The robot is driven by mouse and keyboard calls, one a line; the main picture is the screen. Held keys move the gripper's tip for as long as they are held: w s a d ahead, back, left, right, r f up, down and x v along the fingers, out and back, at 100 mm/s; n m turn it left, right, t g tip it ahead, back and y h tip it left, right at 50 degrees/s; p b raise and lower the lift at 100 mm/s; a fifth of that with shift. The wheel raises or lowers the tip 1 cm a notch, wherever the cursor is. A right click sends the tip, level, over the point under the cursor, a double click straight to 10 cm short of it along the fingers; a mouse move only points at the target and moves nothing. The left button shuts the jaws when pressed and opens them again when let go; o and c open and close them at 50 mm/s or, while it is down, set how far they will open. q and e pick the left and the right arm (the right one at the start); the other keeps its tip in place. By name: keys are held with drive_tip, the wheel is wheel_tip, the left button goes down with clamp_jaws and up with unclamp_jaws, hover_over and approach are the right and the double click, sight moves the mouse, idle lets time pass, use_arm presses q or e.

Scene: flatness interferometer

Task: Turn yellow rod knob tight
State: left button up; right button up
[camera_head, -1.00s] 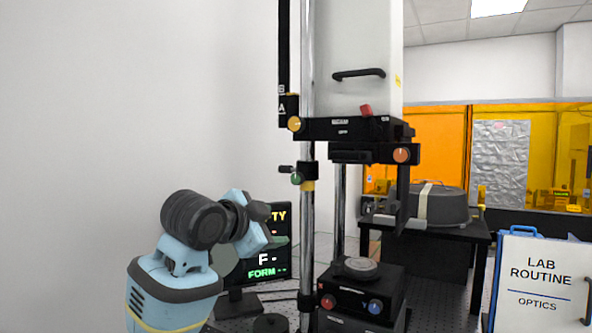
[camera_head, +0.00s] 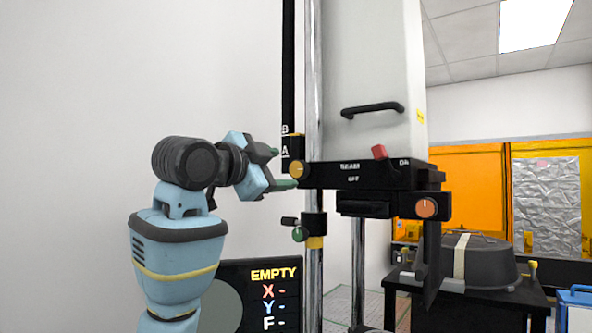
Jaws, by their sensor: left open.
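The yellow rod knob (camera_head: 296,169) is a small round knob at the left end of the black beam carriage (camera_head: 370,175), beside the chrome rod (camera_head: 314,110). My left gripper (camera_head: 282,168) is open and empty, just left of the knob in the picture. One dark green fingertip shows above knob height and the other slightly below it. I cannot tell whether either finger touches the knob. My right gripper is out of view.
A clamp with a green knob (camera_head: 298,235) is on the rod below. A display (camera_head: 262,295) reading EMPTY stands below my left arm. A dark domed case (camera_head: 488,262) sits behind right.

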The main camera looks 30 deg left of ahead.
sight(296, 169)
use_arm(q)
drive_tip(key=w, duration=0.4)
drive_tip(key=shift+d, duration=0.25)
drive_tip(key=shift+w, duration=0.95)
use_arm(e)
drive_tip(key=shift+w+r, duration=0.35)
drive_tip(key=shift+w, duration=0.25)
use_arm(q)
drive_tip(key=c, duration=1)
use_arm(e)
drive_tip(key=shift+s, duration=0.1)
